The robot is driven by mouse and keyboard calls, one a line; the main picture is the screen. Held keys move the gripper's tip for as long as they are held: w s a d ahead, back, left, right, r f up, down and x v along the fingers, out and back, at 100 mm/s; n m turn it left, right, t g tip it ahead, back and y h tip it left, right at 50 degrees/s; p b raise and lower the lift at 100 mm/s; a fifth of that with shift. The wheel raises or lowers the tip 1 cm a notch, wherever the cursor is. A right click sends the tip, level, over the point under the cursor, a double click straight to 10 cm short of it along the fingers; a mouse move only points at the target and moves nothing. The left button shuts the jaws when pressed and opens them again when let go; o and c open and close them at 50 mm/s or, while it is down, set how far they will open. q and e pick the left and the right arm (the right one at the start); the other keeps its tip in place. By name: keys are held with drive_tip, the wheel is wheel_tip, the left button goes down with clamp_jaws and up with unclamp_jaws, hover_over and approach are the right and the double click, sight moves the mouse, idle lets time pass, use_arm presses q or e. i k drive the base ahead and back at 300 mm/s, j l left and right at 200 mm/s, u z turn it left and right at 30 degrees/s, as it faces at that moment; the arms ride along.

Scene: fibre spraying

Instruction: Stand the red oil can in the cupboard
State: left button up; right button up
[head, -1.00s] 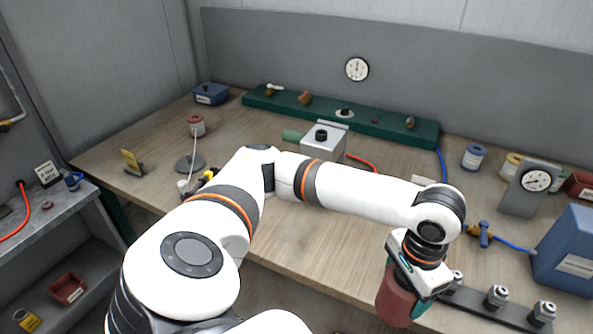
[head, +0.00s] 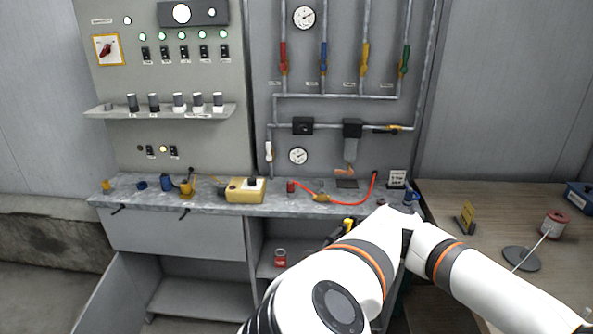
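The grey cupboard (head: 176,236) is under the bench at the left. Below its closed upper front is an open space with a bare shelf (head: 205,298), and a panel that looks like an open door (head: 112,296) stands at its left. A small red can with a pale label (head: 280,257) stands upright in the open bay to the right; I cannot tell whether it is an oil can. My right gripper is also out of view.
The bench top (head: 330,205) carries a yellow box (head: 245,190), a red hose (head: 345,202) and small fittings. The floor at the left is clear.

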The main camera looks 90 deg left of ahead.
sight(229, 305)
drive_tip(key=j+u, duration=0.1)
drive_tip(key=u, duration=0.35)
drive_tip(key=j+u, duration=0.1)
drive_tip(key=u, duration=0.3)
drive_tip(key=j+u, duration=0.1)
drive_tip(key=u, duration=0.35)
drive_tip(key=j+u, duration=0.15)
drive_tip(key=u, duration=0.25)
drive_tip(key=j+u, duration=0.1)
drive_tip(key=u, duration=0.35)
drive_tip(key=i+j, duration=0.2)
drive_tip(key=j, duration=0.2)
drive_tip(key=i+j+u, duration=0.1)
drive_tip(key=i+j, duration=0.15)
drive_tip(key=j, duration=0.15)
drive_tip(key=i+j, duration=0.2)
drive_tip(key=j, duration=0.2)
